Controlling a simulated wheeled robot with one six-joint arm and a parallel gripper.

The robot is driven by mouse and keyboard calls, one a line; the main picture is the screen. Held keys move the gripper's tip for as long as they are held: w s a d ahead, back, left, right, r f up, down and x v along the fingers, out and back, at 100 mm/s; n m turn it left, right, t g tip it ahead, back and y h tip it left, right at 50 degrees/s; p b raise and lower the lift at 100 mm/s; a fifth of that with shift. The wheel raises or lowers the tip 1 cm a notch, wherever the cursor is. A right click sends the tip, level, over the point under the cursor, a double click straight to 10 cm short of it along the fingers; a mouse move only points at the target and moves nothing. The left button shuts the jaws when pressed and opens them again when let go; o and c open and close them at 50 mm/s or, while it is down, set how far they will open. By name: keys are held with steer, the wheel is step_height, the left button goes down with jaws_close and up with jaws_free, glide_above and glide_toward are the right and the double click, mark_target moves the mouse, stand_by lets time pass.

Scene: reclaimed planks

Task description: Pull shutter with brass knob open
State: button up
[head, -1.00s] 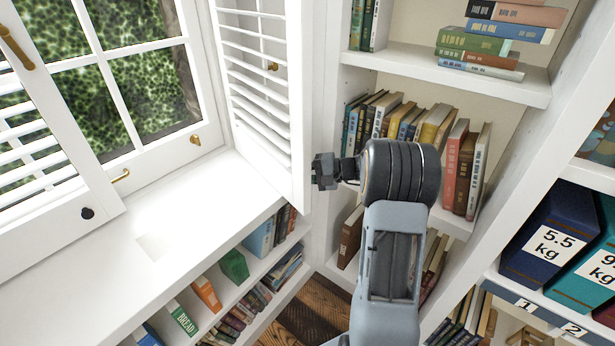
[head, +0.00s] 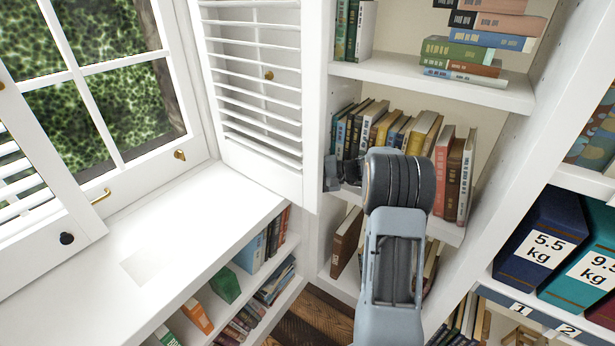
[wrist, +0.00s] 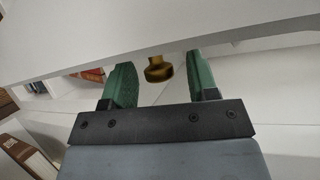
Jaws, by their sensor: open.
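The white louvred shutter (head: 311,110) on the right of the window stands swung out from the frame, beside the bookshelf. A small brass knob (head: 268,74) shows among its slats in the head view. My gripper (head: 331,172) is just right of the shutter's free edge, low down. In the wrist view my gripper (wrist: 158,82) is open, with green fingers apart. A brass knob (wrist: 158,70) on a white panel shows between the fingertips, with gaps on both sides. I cannot tell whether it is the knob seen in the head view.
A left shutter (head: 85,240) has a black knob (head: 66,238). The window has brass fittings (head: 180,154). A bookshelf (head: 430,75) full of books stands close behind my gripper. The white sill (head: 170,230) is clear. Labelled boxes (head: 545,240) are at right.

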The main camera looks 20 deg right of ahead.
mark_target(313, 157)
steer(key=shift+a, duration=0.1)
steer(key=shift+r, duration=0.15)
steer(key=o, duration=0.4)
steer(key=r, duration=0.2)
steer(key=s+r+p, duration=0.1)
steer(key=r, duration=0.2)
steer(key=shift+s+r+p, duration=0.3)
steer(key=shift+p, duration=0.1)
steer(key=s+r, duration=0.3)
steer(key=shift+s+a+r+p, duration=0.15)
steer(key=shift+a+r+p, duration=0.1)
steer(key=shift+r+p, duration=0.15)
steer(key=c, duration=0.4)
steer(key=s+r, duration=0.1)
steer(key=s, duration=0.2)
steer(key=s+a+r, duration=0.1)
steer(key=s, duration=0.2)
steer(key=s+r, duration=0.1)
steer(key=s, duration=0.2)
steer(key=shift+a+r+p, duration=0.15)
steer(key=shift+a+p, duration=0.2)
steer(key=shift+p, duration=0.05)
steer(key=shift+a, duration=0.1)
